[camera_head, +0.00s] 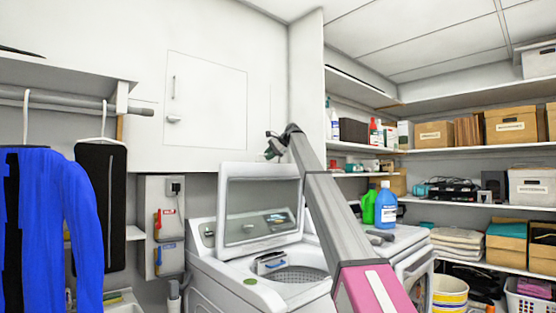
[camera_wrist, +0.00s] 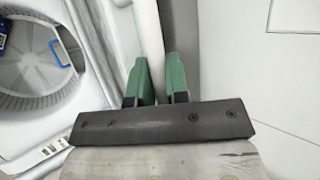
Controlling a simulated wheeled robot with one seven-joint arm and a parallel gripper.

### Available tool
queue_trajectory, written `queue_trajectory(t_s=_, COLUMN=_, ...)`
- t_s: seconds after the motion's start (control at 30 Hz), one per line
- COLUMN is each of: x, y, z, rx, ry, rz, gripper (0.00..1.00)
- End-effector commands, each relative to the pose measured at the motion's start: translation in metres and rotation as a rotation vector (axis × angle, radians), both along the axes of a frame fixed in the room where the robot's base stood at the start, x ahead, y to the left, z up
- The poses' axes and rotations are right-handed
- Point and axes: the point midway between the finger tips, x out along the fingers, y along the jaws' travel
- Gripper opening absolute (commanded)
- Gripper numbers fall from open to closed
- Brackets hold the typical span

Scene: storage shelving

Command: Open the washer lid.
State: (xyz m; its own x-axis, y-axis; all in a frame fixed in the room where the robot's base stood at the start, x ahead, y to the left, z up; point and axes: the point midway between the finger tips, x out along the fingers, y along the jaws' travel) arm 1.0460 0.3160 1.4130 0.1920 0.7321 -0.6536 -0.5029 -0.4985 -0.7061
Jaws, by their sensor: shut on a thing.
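The white washer (camera_head: 255,292) stands low in the middle of the head view. Its lid (camera_head: 240,171), a white frame with a clear window, stands raised and nearly upright at the back, with the control panel showing through. The drum opening is uncovered; it also shows at the left of the wrist view, where the drum (camera_wrist: 38,62) is seen. My gripper (camera_head: 272,152) is at the lid's top right edge. In the wrist view its green fingers (camera_wrist: 161,82) are closed around the thin pale lid edge (camera_wrist: 150,30). The exact contact is partly hidden.
A green bottle and a blue bottle (camera_head: 386,207) stand on a neighbouring machine to the right. Shelves with boxes (camera_head: 511,124) line the right wall. A white wall cabinet (camera_head: 205,100) is behind the lid. Clothes, including a blue garment (camera_head: 68,200), hang at the left.

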Motion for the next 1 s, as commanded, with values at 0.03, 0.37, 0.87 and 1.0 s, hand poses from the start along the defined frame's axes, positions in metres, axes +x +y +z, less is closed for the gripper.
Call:
queue_trajectory(t_s=0.03, x=0.007, y=0.005, z=0.001, rx=-0.001, ry=-0.003, rz=0.004, gripper=0.00)
queue_trajectory(t_s=0.37, x=0.016, y=0.015, z=0.001, rx=-0.001, ry=-0.004, rz=0.005, gripper=0.00)
queue_trajectory(t_s=0.87, x=0.016, y=0.015, z=0.000, rx=0.000, ry=-0.002, rz=0.003, gripper=0.25)
queue_trajectory(t_s=1.0, x=0.015, y=0.014, z=0.001, rx=0.000, ry=-0.002, rz=0.003, gripper=0.25)
